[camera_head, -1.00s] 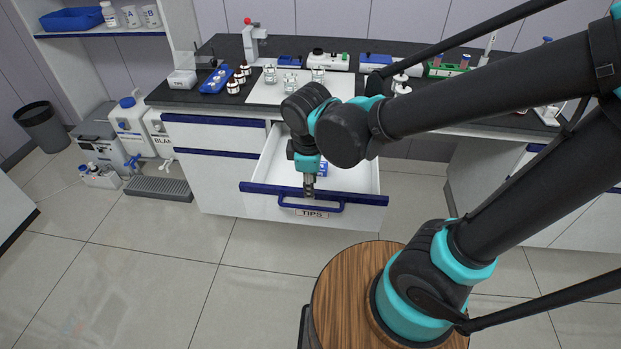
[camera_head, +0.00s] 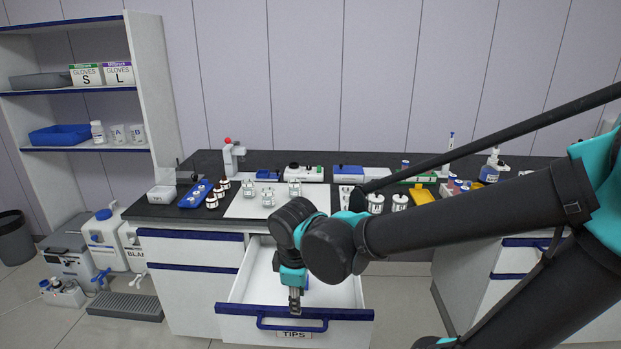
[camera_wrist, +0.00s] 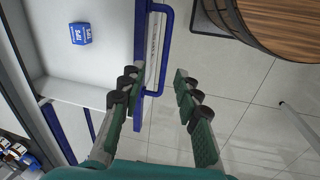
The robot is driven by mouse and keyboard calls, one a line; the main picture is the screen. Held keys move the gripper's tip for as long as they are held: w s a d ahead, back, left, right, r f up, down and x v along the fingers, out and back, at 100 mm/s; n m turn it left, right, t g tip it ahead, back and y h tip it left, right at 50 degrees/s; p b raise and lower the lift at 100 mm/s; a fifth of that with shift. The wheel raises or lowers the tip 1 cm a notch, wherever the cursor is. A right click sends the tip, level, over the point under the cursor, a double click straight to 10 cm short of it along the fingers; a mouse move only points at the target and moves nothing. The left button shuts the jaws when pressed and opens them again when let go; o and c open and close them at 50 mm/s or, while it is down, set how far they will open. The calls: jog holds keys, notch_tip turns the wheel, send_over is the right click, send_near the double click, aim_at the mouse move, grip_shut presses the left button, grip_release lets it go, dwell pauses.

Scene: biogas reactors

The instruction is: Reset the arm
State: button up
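My arm reaches from the right over the bench front in the head view. My gripper (camera_head: 295,300) points down at the front of the open drawer labelled TIPS (camera_head: 345,296). In the wrist view my gripper (camera_wrist: 155,88) has its two fingers spread apart, with nothing between them but floor and the drawer front. The blue drawer handle (camera_head: 292,325) lies just beyond the fingers, and it also shows in the wrist view (camera_wrist: 166,45). I cannot tell whether a finger touches it. A small blue box (camera_wrist: 80,33) sits inside the drawer.
The bench top holds a white mat (camera_head: 240,208) with glass jars, brown bottles (camera_head: 212,200), a blue tray (camera_head: 194,194) and white-capped jars (camera_head: 376,203). A round wooden top (camera_wrist: 275,25) stands near the drawer. Open floor (camera_wrist: 235,100) lies in front of the drawer.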

jog(key=w+d+f+m+t, duration=0.1)
jog(key=w+d+f+m, duration=0.1)
jog(key=d+m, duration=0.6)
jog(key=w+d+f+m+t, duration=0.1)
jog(key=d+f+m, duration=0.3)
jog(key=d+m, duration=0.4)
jog(key=d, duration=0.7)
jog(key=shift+w+f, duration=0.3)
jog(key=shift+w, duration=0.1)
